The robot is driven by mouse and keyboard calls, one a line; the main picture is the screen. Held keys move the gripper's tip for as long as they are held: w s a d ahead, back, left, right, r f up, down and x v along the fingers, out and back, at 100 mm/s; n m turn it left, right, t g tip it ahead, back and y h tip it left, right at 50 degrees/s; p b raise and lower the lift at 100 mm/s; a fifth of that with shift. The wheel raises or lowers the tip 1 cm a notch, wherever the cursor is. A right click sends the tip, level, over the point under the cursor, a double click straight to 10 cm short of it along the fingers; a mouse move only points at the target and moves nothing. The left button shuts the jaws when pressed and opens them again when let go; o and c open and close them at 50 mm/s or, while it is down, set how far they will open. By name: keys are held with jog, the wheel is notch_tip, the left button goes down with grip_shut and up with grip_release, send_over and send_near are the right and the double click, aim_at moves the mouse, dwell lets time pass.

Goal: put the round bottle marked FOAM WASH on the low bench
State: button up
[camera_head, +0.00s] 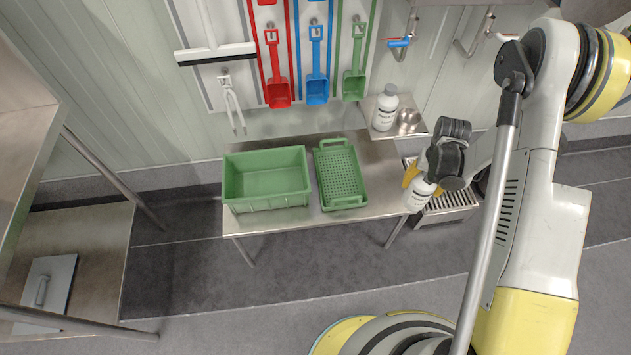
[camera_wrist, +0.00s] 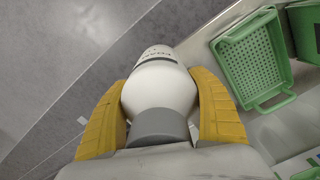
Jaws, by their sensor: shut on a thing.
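A white round bottle with a grey cap (camera_head: 421,190) is held in my gripper (camera_head: 412,178), at the right end of the low bench. In the wrist view the bottle (camera_wrist: 160,88) sits between the two yellow fingers of my gripper (camera_wrist: 160,105), which are shut on it. Part of its dark label print shows there, seemingly FOAM, cut off by the curve. The low steel bench (camera_head: 384,190) stands against the wall, and the bottle overlaps its right edge in the head view. I cannot tell its height above the bench.
A green crate (camera_head: 265,208) and a green perforated basket (camera_head: 341,203) stand on the bench. Bare steel lies right of the basket. Another white bottle (camera_head: 384,112) and a metal cup (camera_head: 408,119) stand on a small wall shelf (camera_head: 385,134).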

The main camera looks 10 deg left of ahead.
jog(key=shift+d+f, duration=0.1)
jog(key=shift+f, duration=0.4)
jog(key=shift+w+f, duration=0.1)
jog(key=w+a+f+b, duration=0.1)
jog(key=w+f+b, duration=0.1)
jog(key=w+f, duration=0.1)
jog(key=w+a+f+b, duration=0.1)
jog(key=w+f+b, duration=0.1)
jog(key=w+f, duration=0.2)
jog(key=w+a+f+b, duration=0.1)
jog(key=w+f+b, duration=0.1)
jog(key=w+f, duration=0.2)
jog(key=shift+a+b, duration=0.15)
jog(key=shift+b, duration=0.25)
jog(key=shift+s+r, duration=0.1)
jog(key=shift+r, duration=0.05)
jog(key=o, duration=1.4)
